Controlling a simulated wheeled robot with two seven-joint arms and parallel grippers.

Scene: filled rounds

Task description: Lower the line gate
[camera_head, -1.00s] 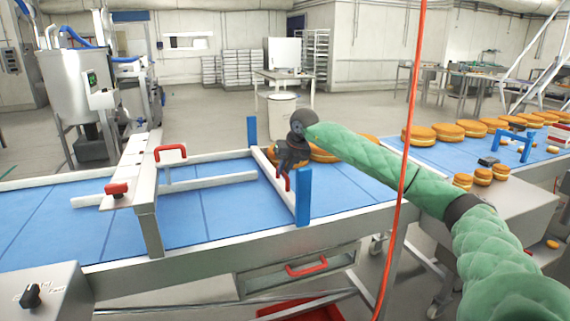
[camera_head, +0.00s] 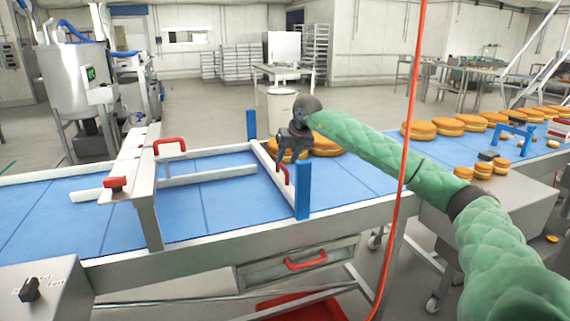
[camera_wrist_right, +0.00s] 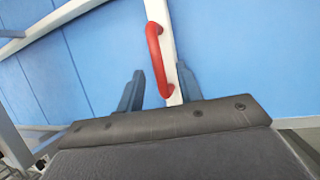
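The line gate (camera_head: 265,160) is a white bar across the blue conveyor belt, between two blue posts (camera_head: 303,190). It has a red handle (camera_head: 283,175). My right gripper (camera_head: 289,158) is at the bar, close to the handle. In the right wrist view, my right gripper (camera_wrist_right: 160,78) is open, its two dark fingers apart. The lower part of the red handle (camera_wrist_right: 154,55) lies between them, on the white gate bar (camera_wrist_right: 167,30). I cannot tell whether the fingers touch it. My left gripper is not in view.
Filled rounds (camera_head: 325,146) sit on the belt just behind the gate, with more (camera_head: 450,127) farther right. A white bridge (camera_head: 140,165) with red handles crosses the belt at left.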

